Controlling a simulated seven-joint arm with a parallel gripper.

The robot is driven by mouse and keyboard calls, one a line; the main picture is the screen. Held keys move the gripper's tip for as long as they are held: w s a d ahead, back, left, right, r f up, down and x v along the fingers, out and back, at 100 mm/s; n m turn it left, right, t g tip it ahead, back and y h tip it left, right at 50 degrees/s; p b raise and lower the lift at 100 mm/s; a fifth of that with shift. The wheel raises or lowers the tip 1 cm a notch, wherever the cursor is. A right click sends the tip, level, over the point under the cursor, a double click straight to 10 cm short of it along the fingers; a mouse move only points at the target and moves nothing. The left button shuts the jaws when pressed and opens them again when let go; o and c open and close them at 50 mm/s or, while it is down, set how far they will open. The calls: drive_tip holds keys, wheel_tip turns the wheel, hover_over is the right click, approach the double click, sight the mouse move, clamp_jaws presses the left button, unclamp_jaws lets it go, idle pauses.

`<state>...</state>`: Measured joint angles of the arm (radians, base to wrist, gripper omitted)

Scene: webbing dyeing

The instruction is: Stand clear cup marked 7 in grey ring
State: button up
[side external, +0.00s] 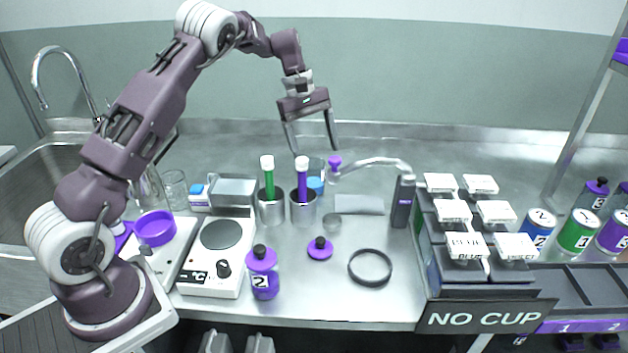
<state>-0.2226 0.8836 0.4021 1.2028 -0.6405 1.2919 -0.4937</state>
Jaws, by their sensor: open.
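A dark grey ring (370,282) lies flat and empty on the steel counter, right of centre near the front. A clear cup (174,190) stands at the left near the sink, with other clear glassware close beside it. Another clear vessel (317,167) shows partly behind the metal beakers. I cannot read a 7 on any of them. My gripper (312,147) is open and empty, pointing down in the air above the back of the counter, behind and above the beakers.
Two metal beakers (271,212) hold green and purple sticks. A white hotplate (212,280), a purple bottle marked 2 (263,277) and a purple lid (320,250) stand left of the ring. A black rack (486,313) marked NO CUP stands at the right. The counter around the ring is clear.

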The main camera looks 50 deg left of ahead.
sight(314, 174)
drive_tip(key=f+y, duration=0.1)
drive_tip(key=f, duration=0.2)
drive_tip(key=w+a+f+m+y, duration=0.1)
drive_tip(key=f, duration=0.2)
drive_tip(key=a+f+m+y, duration=0.1)
drive_tip(key=f, duration=0.3)
drive_tip(key=shift+w+g+y, duration=0.3)
drive_tip(key=shift+y, duration=0.1)
clamp_jaws()
